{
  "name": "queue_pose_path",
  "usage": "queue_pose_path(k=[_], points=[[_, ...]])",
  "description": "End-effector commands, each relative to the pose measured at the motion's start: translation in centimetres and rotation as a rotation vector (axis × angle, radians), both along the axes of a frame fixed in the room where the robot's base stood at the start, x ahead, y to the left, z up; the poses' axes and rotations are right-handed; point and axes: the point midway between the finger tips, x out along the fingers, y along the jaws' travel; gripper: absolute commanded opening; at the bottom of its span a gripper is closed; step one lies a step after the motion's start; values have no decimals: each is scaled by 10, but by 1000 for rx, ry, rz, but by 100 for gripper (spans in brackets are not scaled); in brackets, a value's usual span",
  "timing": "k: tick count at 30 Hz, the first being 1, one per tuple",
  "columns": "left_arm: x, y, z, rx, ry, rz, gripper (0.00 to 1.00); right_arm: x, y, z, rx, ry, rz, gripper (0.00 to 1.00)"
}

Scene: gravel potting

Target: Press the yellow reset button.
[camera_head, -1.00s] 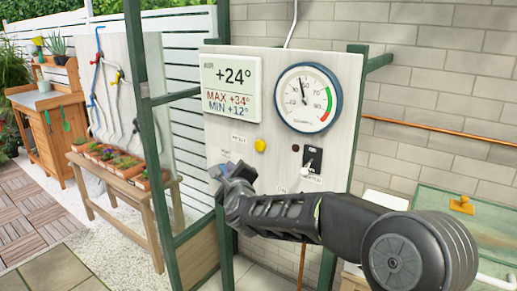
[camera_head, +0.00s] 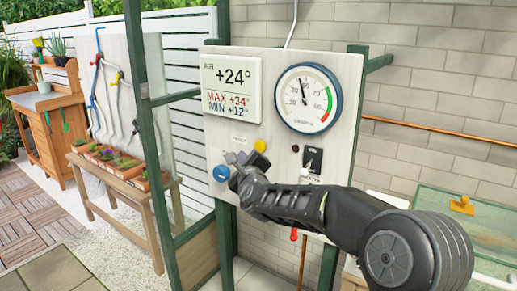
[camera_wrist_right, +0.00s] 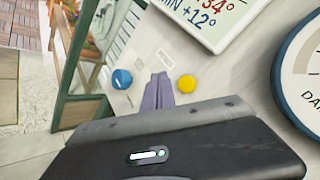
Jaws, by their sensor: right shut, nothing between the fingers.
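The yellow button (camera_head: 260,145) is a small round knob on the pale upright panel (camera_head: 345,110), below the thermometer display. It also shows in the right wrist view (camera_wrist_right: 187,84), just right of the fingertips. My right gripper (camera_head: 236,160) is shut and empty, in front of the panel and a little left of and below the yellow button. In the right wrist view its closed fingers (camera_wrist_right: 158,82) lie between a blue knob (camera_wrist_right: 122,79) and the yellow button. I cannot tell whether the fingertips touch the panel. My left gripper is not in view.
The blue knob (camera_head: 221,173) sits left of my fingers. A round dial (camera_head: 308,98), a temperature display (camera_head: 231,90) and a black switch (camera_head: 313,159) share the panel. A green post (camera_head: 145,130) stands left of it. A red item (camera_head: 293,234) hangs below.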

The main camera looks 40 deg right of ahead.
Motion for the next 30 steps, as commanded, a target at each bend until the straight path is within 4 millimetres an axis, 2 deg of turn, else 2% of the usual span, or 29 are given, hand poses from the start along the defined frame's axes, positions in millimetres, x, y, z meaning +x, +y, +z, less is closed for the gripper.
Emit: queue_pose_path(k=[4, 6, 12, 30], points=[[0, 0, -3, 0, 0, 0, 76, 5, -20, -1, -2, 1, -2, 0], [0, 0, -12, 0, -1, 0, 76, 8, -28, -5, -1, 0, -1, 0], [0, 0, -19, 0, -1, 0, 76, 13, -43, -2, -1, 0, -1, 0], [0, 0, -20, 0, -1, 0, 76, 13, -46, 0, -2, 2, -1, 0]])
